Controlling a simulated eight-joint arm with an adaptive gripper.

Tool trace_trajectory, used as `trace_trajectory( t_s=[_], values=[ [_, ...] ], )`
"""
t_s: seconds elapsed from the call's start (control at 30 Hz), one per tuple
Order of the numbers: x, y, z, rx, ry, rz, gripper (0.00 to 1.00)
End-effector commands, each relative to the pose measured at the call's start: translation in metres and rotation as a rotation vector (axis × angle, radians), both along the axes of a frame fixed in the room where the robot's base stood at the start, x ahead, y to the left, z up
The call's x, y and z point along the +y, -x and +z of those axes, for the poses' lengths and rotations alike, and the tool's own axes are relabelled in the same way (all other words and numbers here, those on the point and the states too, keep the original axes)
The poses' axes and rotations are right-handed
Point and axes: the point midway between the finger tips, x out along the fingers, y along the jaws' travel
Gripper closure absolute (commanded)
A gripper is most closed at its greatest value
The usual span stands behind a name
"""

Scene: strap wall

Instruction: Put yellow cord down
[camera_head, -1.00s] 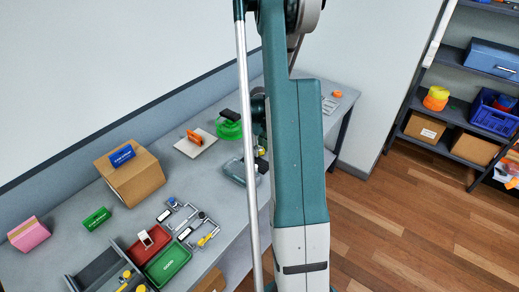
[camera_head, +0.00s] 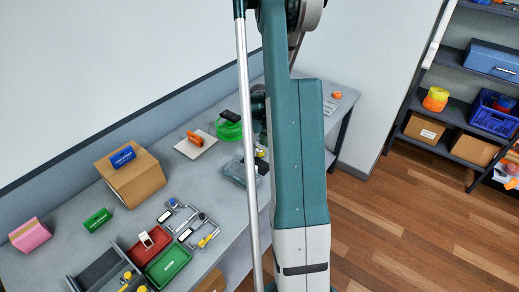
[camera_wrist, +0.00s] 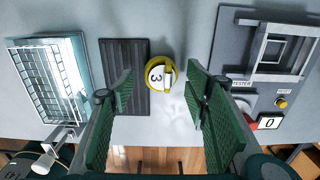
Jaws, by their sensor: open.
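A round yellow item (camera_wrist: 152,87) with a white face marked 3 shows in the wrist view, ahead of my fingertips; it looks like the yellow cord, coiled. It appears to rest on the grey table (camera_wrist: 187,40), beside a dark ribbed mat (camera_wrist: 127,60). My gripper (camera_wrist: 160,98) is open, its two green-padded fingers apart on either side of the item's lower part. I see nothing pinched between the pads. In the head view my arm hides most of this spot; only a small bit of yellow (camera_head: 260,152) shows beside it.
In the wrist view, a wire basket (camera_wrist: 48,85) stands left and a panel with a frame and yellow button (camera_wrist: 281,102) right. In the head view the table carries a cardboard box (camera_head: 137,182), a green coil (camera_head: 228,130) and a red tray (camera_head: 150,245). Shelves stand right.

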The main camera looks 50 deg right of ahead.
Motion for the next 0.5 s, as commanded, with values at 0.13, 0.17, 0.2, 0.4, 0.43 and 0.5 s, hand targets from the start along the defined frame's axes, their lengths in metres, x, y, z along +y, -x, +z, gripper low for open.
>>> trace_trajectory(
  t_s=[0.13,0.17,0.2,0.4,0.43,0.5],
  values=[
    [0.000,0.000,0.019,0.000,0.000,0.000,0.54],
    [0.000,0.000,0.023,0.000,0.000,0.000,0.54],
    [0.000,0.000,0.029,0.000,0.000,0.000,0.54],
    [0.000,0.000,0.056,0.000,0.000,0.000,0.54],
    [0.000,0.000,0.060,0.000,0.000,0.000,0.54],
    [0.000,0.000,0.070,0.000,0.000,0.000,0.54]
  ],
)
